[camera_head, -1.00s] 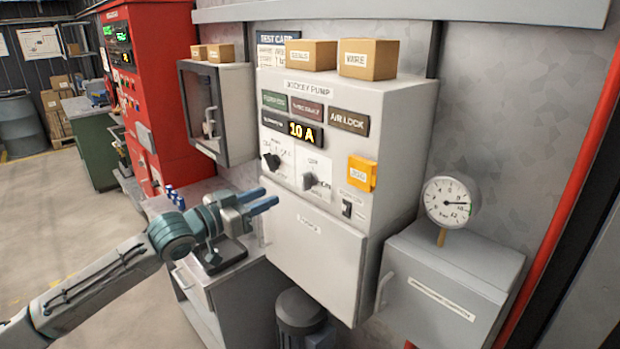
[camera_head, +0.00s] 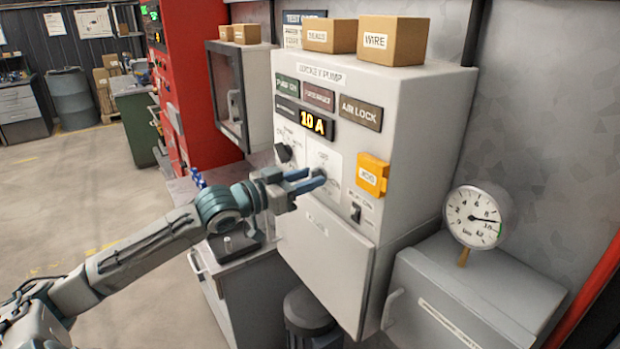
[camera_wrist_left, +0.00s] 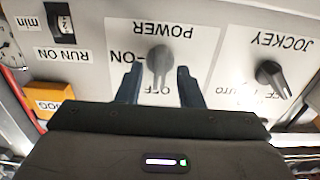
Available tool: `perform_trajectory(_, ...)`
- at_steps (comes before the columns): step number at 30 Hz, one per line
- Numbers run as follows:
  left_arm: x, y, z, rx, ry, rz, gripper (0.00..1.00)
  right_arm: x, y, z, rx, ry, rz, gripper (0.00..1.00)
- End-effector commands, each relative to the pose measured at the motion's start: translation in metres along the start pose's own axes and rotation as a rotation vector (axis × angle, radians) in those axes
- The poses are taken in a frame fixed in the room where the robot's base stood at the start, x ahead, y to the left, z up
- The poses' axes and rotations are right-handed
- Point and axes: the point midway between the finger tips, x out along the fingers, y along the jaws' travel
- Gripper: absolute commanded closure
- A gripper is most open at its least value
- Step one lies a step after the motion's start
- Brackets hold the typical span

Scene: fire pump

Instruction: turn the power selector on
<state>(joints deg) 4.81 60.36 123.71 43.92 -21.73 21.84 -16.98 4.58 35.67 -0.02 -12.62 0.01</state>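The power selector (camera_head: 319,172) is a grey knob on a white plate on the jockey pump cabinet (camera_head: 425,150). In the left wrist view, which is upside down, the knob (camera_wrist_left: 158,60) sits under the POWER label with its narrow end toward OFF. The ON mark is at its side. My left gripper (camera_head: 314,178) is open at the panel. In the wrist view its blue fingers (camera_wrist_left: 159,85) stand on either side of the knob with a gap on both sides. My right gripper is not in view.
The dark jockey selector (camera_wrist_left: 271,76) is beside the power plate. An orange JOG cover (camera_head: 372,174) and a small run-on switch (camera_head: 355,212) are to the right. A pressure gauge (camera_head: 478,215) stands farther right. Boxes (camera_head: 393,40) sit on the cabinet.

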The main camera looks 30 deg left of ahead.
Motion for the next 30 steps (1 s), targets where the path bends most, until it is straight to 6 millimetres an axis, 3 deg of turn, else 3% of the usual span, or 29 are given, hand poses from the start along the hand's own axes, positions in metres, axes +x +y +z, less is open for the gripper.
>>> perform_trajectory(1, 0.0, 0.0, 0.0, 0.0, 0.0, 0.0, 0.66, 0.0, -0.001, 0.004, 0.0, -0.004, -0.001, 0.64)
perform_trajectory(6, 0.0, 0.0, 0.0, 0.0, 0.0, 0.0, 1.0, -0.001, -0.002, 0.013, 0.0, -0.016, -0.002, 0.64)
perform_trajectory(20, 0.0, 0.0, 0.002, 0.064, 0.0, 0.0, 1.0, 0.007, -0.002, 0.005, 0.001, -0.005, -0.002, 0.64)
perform_trajectory(30, 0.0, 0.001, 0.003, 0.318, 0.001, -0.001, 1.0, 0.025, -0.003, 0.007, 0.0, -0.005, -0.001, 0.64)
